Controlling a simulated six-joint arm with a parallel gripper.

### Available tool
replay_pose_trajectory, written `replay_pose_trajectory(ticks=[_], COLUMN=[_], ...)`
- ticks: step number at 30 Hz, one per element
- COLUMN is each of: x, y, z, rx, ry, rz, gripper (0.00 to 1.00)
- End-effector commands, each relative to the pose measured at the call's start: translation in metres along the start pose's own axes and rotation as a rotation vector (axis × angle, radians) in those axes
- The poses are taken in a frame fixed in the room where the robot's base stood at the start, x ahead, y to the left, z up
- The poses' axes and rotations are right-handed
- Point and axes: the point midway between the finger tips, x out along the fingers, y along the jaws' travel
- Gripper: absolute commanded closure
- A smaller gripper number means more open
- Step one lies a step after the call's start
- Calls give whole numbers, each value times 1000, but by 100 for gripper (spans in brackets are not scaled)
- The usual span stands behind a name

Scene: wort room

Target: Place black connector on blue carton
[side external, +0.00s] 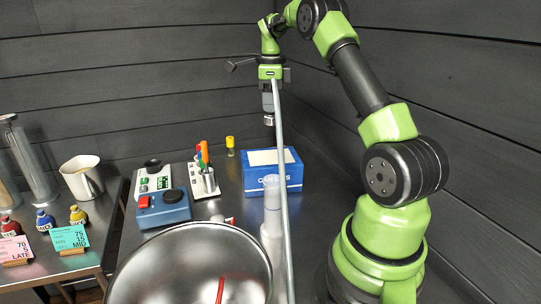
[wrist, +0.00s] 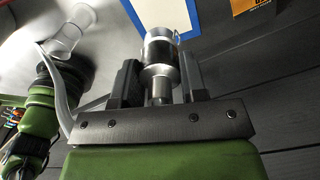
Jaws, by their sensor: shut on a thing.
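My gripper (wrist: 159,66) is shut on the black connector (wrist: 158,50), a short cylinder with a dark band and silver metal parts, held between the two dark fingers. In the side view my gripper (side external: 268,103) points down and the connector's end (side external: 269,120) shows below it, above the back part of the blue carton. The blue carton (side external: 289,178) stands on the metal bench with a pale panel on its top. In the side view a clear gap shows between connector and carton. In the wrist view the carton's pale top (wrist: 213,35) lies beyond the connector.
A clear bottle (side external: 272,205) and a grey hose (side external: 281,130) stand in front of the carton. A large metal bowl (side external: 150,270) fills the front. Left of the carton are a pen holder (side external: 205,182), a blue device (side external: 163,211) and a yellow-capped vial (side external: 230,143).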

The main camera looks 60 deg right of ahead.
Motion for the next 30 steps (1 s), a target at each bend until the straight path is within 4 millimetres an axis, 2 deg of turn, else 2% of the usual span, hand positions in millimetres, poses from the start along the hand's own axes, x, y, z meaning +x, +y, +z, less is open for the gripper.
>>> replay_pose_trajectory(ticks=[9, 13, 18, 22, 30], x=[52, 64, 90, 98, 98], y=[0, 0, 0, 0, 0], z=[2, 2, 2, 2, 2], rx=[1, 2, 2, 2, 2], ry=[-1, -1, -1, -3, -3], rz=[3, 2, 3, 0, -1], gripper=[89, 89, 89, 89, 89])
